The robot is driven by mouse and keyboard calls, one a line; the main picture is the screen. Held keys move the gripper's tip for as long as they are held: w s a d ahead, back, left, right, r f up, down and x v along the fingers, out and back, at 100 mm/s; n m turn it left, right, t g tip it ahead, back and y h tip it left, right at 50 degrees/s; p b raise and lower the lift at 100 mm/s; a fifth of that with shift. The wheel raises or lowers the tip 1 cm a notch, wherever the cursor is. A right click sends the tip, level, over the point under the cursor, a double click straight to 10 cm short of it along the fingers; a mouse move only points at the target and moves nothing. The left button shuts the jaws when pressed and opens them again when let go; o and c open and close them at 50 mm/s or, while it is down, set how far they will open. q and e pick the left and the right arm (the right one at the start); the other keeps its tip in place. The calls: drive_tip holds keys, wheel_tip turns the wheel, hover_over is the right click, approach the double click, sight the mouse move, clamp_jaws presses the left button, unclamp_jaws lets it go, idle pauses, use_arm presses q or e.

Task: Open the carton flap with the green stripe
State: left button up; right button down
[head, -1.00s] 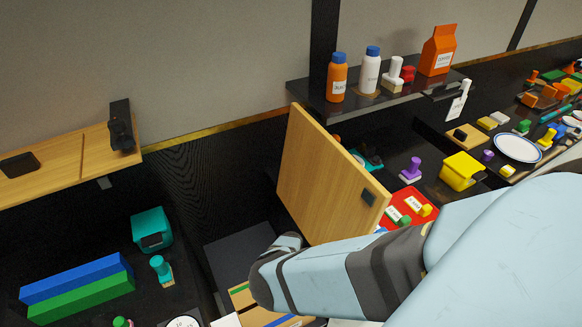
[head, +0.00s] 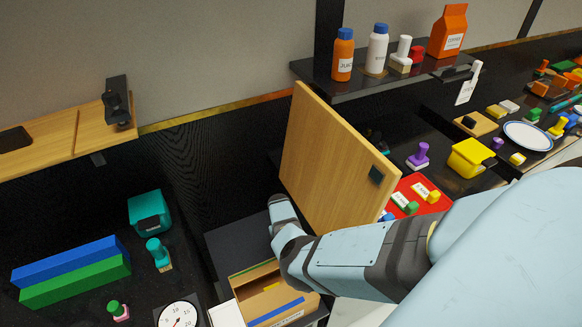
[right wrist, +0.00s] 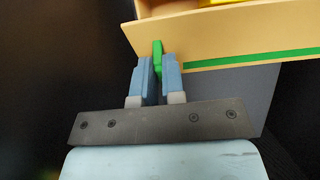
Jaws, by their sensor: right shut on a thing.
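The tan carton (head: 256,283) stands low at the bottom centre of the head view, with its top partly open and a yellow item (head: 271,287) inside. Its near flap has a blue stripe (head: 277,312). My right gripper (right wrist: 157,72) is shut on the green tab (right wrist: 157,56) at the flap's edge. My arm hides that gripper in the head view. My left gripper is not in view.
An open wooden door (head: 325,165) stands upright just behind my right arm. A dark shelf (head: 380,85) with bottles is above it. A dial (head: 178,317), a teal stamp (head: 158,252) and blue and green blocks (head: 70,262) lie to the left.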

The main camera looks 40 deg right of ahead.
drive_tip(key=shift+w+d+f+g+b, duration=0.15)
drive_tip(key=shift+w+g+b, duration=0.3)
drive_tip(key=shift+g+b, duration=0.45)
drive_tip(key=shift+w+b, duration=0.1)
drive_tip(key=shift+b, duration=0.25)
drive_tip(key=shift+r+y, duration=0.25)
drive_tip(key=shift+y, duration=0.05)
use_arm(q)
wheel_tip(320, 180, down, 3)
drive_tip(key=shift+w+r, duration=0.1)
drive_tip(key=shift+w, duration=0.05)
use_arm(e)
drive_tip(key=c, duration=1.2)
unclamp_jaws()
drive_tip(key=shift+w, duration=0.1)
